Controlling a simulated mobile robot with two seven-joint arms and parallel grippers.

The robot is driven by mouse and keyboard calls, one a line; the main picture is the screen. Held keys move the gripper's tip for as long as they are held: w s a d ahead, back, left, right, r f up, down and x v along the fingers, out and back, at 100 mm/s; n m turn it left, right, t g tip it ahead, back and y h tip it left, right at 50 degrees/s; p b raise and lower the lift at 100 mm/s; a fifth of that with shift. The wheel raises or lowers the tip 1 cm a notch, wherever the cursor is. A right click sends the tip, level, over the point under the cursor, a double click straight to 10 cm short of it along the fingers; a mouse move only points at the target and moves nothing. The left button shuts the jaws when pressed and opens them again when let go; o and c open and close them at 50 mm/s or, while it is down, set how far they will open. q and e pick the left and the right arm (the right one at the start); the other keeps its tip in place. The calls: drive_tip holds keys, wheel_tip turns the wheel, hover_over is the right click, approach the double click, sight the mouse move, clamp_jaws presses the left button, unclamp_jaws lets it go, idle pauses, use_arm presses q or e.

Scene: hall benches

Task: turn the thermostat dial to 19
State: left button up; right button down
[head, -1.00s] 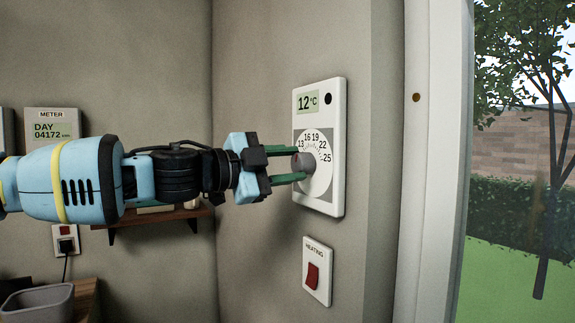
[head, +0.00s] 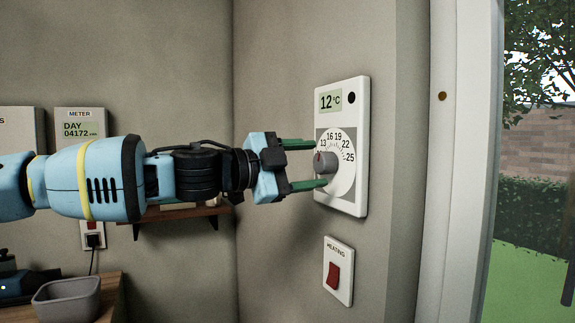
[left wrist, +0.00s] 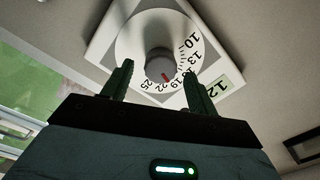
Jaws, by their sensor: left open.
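The white thermostat (head: 362,190) hangs on the wall, with 12°C on its display (head: 331,101). Its round white dial plate (head: 345,180) carries numbers, and a grey knob (head: 325,162) stands out from its middle. The knob also shows in the left wrist view (left wrist: 158,64), where its red mark lies on the side near 19 and 22. The exact number it points at is hard to tell. My left gripper (head: 320,163) is open, one green finger above the knob and one below, apart from it. My right gripper is not in view.
A heating switch plate (head: 346,288) with a red rocker is below the thermostat. A window (head: 545,150) is at the right. A small shelf (head: 180,214), a meter (head: 80,122) and a grey bin (head: 66,303) are at the left.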

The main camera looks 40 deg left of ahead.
use_arm(q)
drive_tip(key=p+v, duration=0.2)
drive_tip(key=v, duration=0.5)
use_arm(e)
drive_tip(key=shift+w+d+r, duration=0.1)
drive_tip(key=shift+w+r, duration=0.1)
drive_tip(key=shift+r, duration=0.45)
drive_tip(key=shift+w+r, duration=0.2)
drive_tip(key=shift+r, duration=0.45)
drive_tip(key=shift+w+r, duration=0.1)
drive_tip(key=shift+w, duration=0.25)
